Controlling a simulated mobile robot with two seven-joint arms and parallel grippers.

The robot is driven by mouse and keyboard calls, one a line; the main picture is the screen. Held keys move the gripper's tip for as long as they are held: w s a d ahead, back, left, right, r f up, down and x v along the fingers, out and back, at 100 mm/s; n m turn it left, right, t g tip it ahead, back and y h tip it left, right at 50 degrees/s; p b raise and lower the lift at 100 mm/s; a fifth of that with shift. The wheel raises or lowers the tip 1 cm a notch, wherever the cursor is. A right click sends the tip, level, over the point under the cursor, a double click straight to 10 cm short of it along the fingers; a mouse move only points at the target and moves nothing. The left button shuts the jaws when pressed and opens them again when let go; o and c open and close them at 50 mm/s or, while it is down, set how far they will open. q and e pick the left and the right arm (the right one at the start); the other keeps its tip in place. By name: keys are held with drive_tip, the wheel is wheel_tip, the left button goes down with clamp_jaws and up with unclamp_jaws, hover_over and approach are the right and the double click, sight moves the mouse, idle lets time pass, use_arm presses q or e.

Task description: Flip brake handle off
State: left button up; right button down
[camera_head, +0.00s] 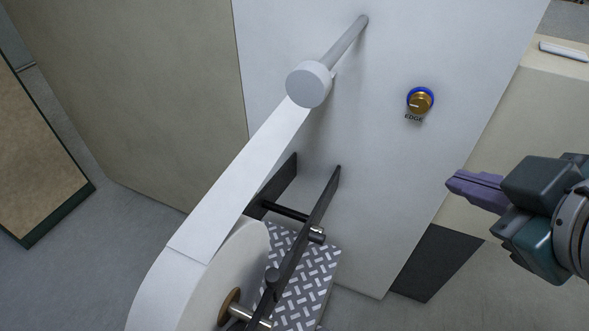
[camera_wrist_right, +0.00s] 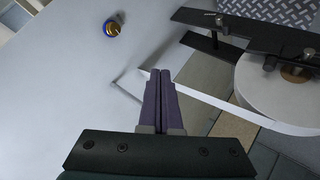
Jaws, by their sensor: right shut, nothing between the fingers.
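A white film roll (camera_head: 200,280) sits on a shaft between dark support arms (camera_head: 325,195) at the lower middle of the head view. A metal-ended cross rod (camera_head: 317,235) and a dark round knob (camera_head: 272,275) are on these arms. I cannot tell which part is the brake handle. My right gripper (camera_head: 450,183) is to the right of the roll and apart from it, in front of the machine panel. Its purple fingers are shut and empty. In the right wrist view the fingertips (camera_wrist_right: 160,75) point toward the film web. My left gripper is out of view.
A grey roller (camera_head: 309,84) on a rod carries the film down to the roll. A brass and blue EDGE knob (camera_head: 420,101) is on the white panel (camera_head: 400,190). A patterned plate (camera_head: 300,280) lies below the arms. Space between gripper and arms looks clear.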

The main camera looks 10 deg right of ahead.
drive_tip(key=w+f+n+t+y+b, duration=0.1)
drive_tip(key=w+f+n+t+b, duration=0.35)
drive_tip(key=f+b, duration=0.9)
drive_tip(key=w+f+n+t+b, duration=0.35)
drive_tip(key=f+n+b, duration=0.45)
drive_tip(key=b, duration=0.9)
drive_tip(key=s+a+f+n+t+y+b, duration=0.1)
drive_tip(key=a+f+n+y+b, duration=0.1)
drive_tip(key=f+n+y+b, duration=0.2)
drive_tip(key=s+a+f+n+t+y+b, duration=0.1)
drive_tip(key=f+n+y+b, duration=0.3)
drive_tip(key=f+b, duration=0.7)
drive_tip(key=s+a+f+n+t+y+b, duration=0.1)
drive_tip(key=a+f+n+y+b, duration=0.3)
drive_tip(key=f+b, duration=0.4)
drive_tip(key=s+n+b, duration=0.1)
drive_tip(key=b, duration=0.3)
drive_tip(key=shift+s+n+t, duration=0.3)
drive_tip(key=shift+n+t, duration=0.05)
drive_tip(key=shift+t, duration=0.05)
drive_tip(key=shift+a, duration=0.1)
drive_tip(key=shift+w+r, duration=0.1)
